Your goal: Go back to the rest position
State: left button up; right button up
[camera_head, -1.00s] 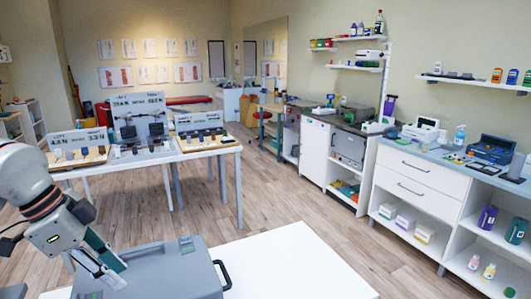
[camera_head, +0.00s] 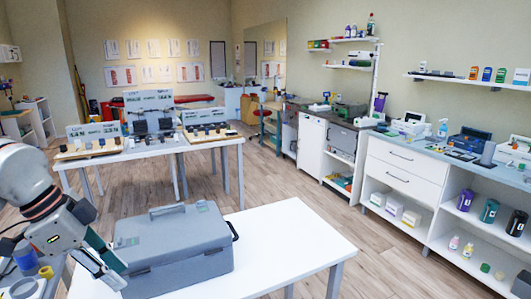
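My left gripper (camera_head: 118,278) hangs at the lower left of the head view, pointing down and to the right. Its two fingers look apart, with nothing visible between them. The fingertips overlap the left end of a grey closed case (camera_head: 190,240) in the picture; I cannot tell whether they touch it. The case stands on a white table (camera_head: 290,240), with a handle on its lid and a dark handle at its right end. My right gripper is not in view.
A blue cup-like thing (camera_head: 26,260) and a yellow one (camera_head: 46,271) are at the lower left. Behind is a white table (camera_head: 160,150) with display boards and small devices. White cabinets (camera_head: 405,172) and shelves line the right wall. Wooden floor (camera_head: 265,180) lies open between.

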pick_arm(q)
jog(key=s+d+f+m+g+h, duration=0.2)
jog(key=d+m+h, duration=0.2)
jog(key=d, duration=0.4)
jog(key=s+d+f+m+g+h, duration=0.1)
jog(key=s+d+f+m+h, duration=0.15)
jog(key=d, duration=0.55)
jog(key=w+d+r+m+t+h, duration=0.1)
jog(key=d+r+m+t+h, duration=0.2)
jog(key=d+h, duration=0.5)
jog(key=w+a+f+n+t+y, duration=0.3)
jog(key=a+f+n+t+y, duration=0.2)
jog(key=f+n+t, duration=0.3)
jog(key=w+a+f+n+t+y, duration=0.3)
jog(key=a+f+n+t+y, duration=0.2)
jog(key=f+n+t, duration=0.25)
jog(key=s+a+f+n+g+y, duration=0.1)
jog(key=s+f+g+y, duration=0.1)
jog(key=s+f, duration=0.2)
jog(key=s+a+f+g+y, duration=0.2)
jog(key=s+f, duration=0.3)
jog(key=f, duration=0.6)
jog(key=s+a+f+n+g+y, duration=0.1)
jog(key=s+f+g+y, duration=0.1)
jog(key=s+f, duration=0.3)
notch_tip(320, 180, down, 3)
jog(key=shift+a+f+n+g, duration=0.2)
jog(key=shift+a+n+g, duration=0.1)
jog(key=shift+a+g, duration=0.05)
